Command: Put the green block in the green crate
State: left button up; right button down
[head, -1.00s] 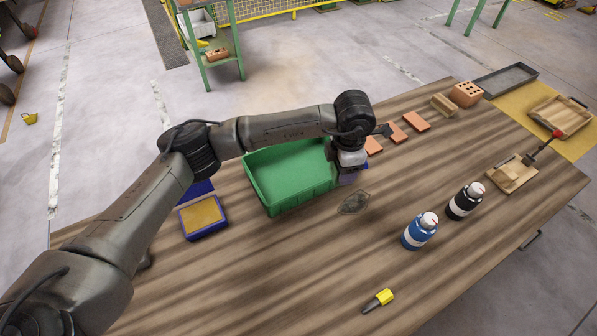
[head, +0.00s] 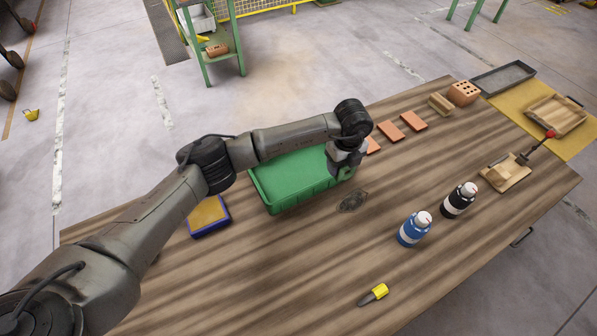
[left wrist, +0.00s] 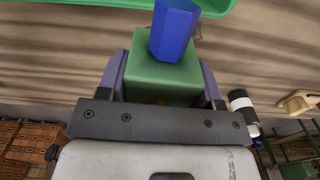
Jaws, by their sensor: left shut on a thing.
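The green crate (head: 300,192) stands on the wooden table in the head view, open side up, partly covered by my left arm. My left gripper (head: 343,174) is at the crate's right end in that view, its fingers pointing down. In the left wrist view it is shut on the green block (left wrist: 160,82), which sits between the two purple fingers. A blue faceted piece (left wrist: 172,30) overlaps the block's far side there; I cannot tell whether it touches. The crate's green rim (left wrist: 90,3) crosses the top of that view. The block is not distinguishable in the head view. My right gripper is out of view.
A blue bottle (head: 413,231) and a black bottle (head: 458,202) stand right of the crate. Flat orange tiles (head: 391,131) lie behind the gripper. A blue-edged box (head: 208,215) lies left of the crate. The table's front middle is mostly clear, with a yellow-handled tool (head: 374,294).

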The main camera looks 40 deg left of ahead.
pick_arm(q)
jog(key=shift+a+f, duration=0.1)
jog(key=shift+n, duration=0.4)
jog(key=s+a+f, duration=0.1)
jog(key=a+f, duration=0.1)
jog(key=a, duration=0.1)
jog(key=a+f, duration=0.2)
jog(key=a, duration=0.2)
jog(key=s+a+f, duration=0.1)
jog(key=a+f, duration=0.2)
jog(key=a, duration=0.1)
jog(key=shift+s, duration=0.3)
jog(key=shift+a+f, duration=0.1)
jog(key=shift+f, duration=1.9)
jog(key=shift+f, duration=0.2)
jog(key=o, duration=1.1)
notch_tip(320, 180, up, 12)
jog(key=shift+r, duration=0.2)
